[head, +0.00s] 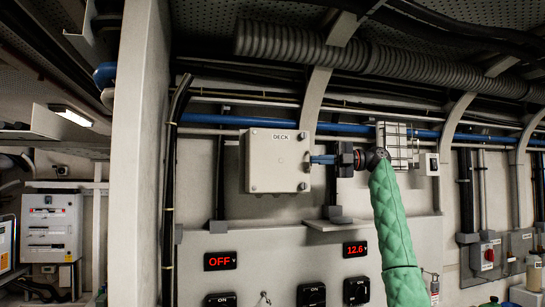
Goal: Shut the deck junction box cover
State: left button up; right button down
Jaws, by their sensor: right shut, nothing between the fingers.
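The deck junction box (243,162) is a pale box on the wall in the middle of the head view. Its cover (272,168) faces me, carries a DECK label and has small round fasteners near its corners. The cover lies over the box front; I cannot tell whether it is fully flush. My right gripper (314,159) comes in from the right, with its blue fingers shut and empty. Its fingertips are at the cover's right edge, touching or very close to it. My left gripper is not in view.
Below the box, a panel carries red displays reading OFF (220,261) and 12.6 (355,249), with black switches beneath. A wire cage (398,135) is on the wall behind my right arm. A thick upright frame (139,150) stands left. Blue pipes and a corrugated duct (300,45) run above.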

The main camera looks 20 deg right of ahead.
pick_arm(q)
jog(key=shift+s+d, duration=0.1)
pick_arm(e)
jog(key=shift+w+d+r, duration=0.3)
jog(key=shift+r, duration=0.05)
jog(key=shift+r, duration=0.1)
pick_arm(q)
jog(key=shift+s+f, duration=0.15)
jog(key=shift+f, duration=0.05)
pick_arm(e)
jog(key=shift+a, duration=0.1)
